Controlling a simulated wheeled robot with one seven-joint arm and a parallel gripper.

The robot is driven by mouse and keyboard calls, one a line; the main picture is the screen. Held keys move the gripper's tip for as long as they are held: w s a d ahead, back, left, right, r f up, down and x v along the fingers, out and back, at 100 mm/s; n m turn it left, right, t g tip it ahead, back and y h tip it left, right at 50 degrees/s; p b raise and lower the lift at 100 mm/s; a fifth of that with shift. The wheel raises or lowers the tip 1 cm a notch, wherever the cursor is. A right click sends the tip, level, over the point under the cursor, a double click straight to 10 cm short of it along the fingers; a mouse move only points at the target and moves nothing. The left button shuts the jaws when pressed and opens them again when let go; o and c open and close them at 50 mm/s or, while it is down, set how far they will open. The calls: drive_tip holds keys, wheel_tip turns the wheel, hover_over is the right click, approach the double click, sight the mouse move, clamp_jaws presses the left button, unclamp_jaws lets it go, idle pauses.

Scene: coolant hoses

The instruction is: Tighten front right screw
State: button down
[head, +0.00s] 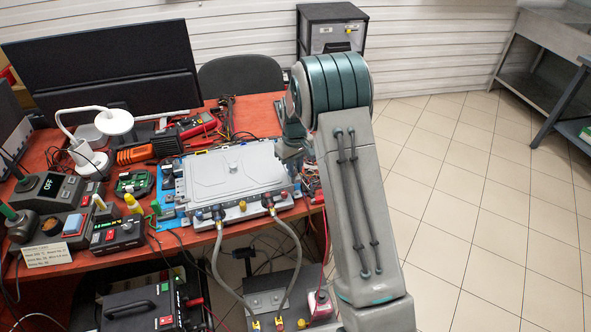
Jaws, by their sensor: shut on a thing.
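The flat grey lidded case (232,172) lies on a blue base on the red table. Its front edge carries two dark hose connectors, left (218,212) and right (268,202). A small knob or screw-like part (284,195) shows near the front right corner; it is too small to tell which. My gripper (291,152) is at the end of my arm, over the right side of the case near its back right corner. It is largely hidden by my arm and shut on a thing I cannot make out.
Two grey hoses (292,262) run from the connectors down to a lower grey box (270,297). A white lamp (90,160), an orange tool (135,154), a multimeter (198,125) and control boxes (118,233) crowd the left side. The tiled floor at right is free.

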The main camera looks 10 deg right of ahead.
drive_tip(key=m+b, duration=0.1)
drive_tip(key=m, duration=0.5)
drive_tip(key=shift+m, duration=0.3)
drive_tip(key=m, duration=0.5)
drive_tip(key=shift+a+m, duration=0.1)
drive_tip(key=shift+m, duration=0.2)
drive_tip(key=shift+r, duration=0.1)
drive_tip(key=c, duration=1.3)
unclamp_jaws()
wheel_tip(320, 180, up, 14)
drive_tip(key=shift+f+b, duration=0.1)
drive_tip(key=shift+b, duration=0.3)
